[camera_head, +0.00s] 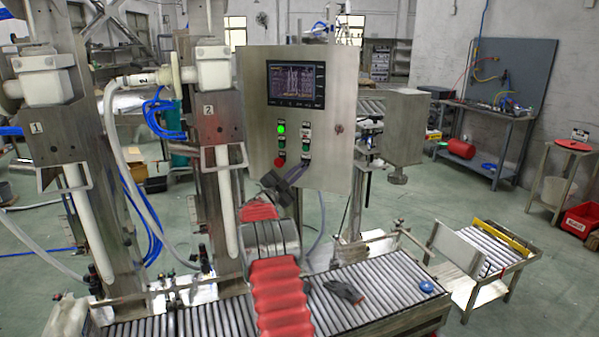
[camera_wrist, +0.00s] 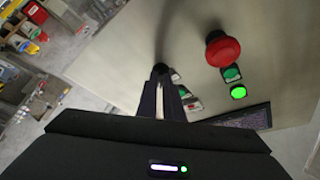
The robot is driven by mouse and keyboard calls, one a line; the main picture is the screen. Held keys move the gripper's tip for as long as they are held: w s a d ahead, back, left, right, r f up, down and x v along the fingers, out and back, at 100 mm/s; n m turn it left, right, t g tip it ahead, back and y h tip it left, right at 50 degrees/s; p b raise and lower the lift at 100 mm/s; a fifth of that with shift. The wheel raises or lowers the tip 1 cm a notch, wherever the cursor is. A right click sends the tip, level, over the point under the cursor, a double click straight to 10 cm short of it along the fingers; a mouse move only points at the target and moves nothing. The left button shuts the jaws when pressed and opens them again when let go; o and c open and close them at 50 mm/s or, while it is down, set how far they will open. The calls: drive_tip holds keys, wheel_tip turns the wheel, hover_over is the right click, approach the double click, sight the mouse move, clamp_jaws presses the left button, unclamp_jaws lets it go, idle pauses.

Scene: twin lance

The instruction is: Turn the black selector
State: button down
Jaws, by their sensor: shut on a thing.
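The steel control cabinet (camera_head: 335,110) carries the buttons in two columns. The black selector (camera_wrist: 174,75) is low in the right column, mostly hidden by my fingers; only a dark bit of it shows in the wrist view. My gripper (camera_head: 298,170) reaches up to the panel at the bottom of that column. In the wrist view its dark fingers (camera_wrist: 162,80) are closed at the selector, against the panel face. I cannot tell which way the selector points.
A red mushroom button (camera_wrist: 223,49) sticks out beside my fingers, with a green button (camera_wrist: 231,73) and a lit green lamp (camera_wrist: 238,92) in its column. A screen (camera_head: 296,84) is above. A roller conveyor (camera_head: 390,280) runs below, with a dark glove (camera_head: 344,291) on it.

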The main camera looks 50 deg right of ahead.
drive_tip(key=shift+r, duration=0.1)
idle(0.3)
drive_tip(key=c, duration=1.9)
unclamp_jaws()
drive_tip(key=shift+a, duration=0.1)
drive_tip(key=v, duration=1.3)
drive_tip(key=shift+a, duration=0.3)
drive_tip(key=shift+f, duration=0.2)
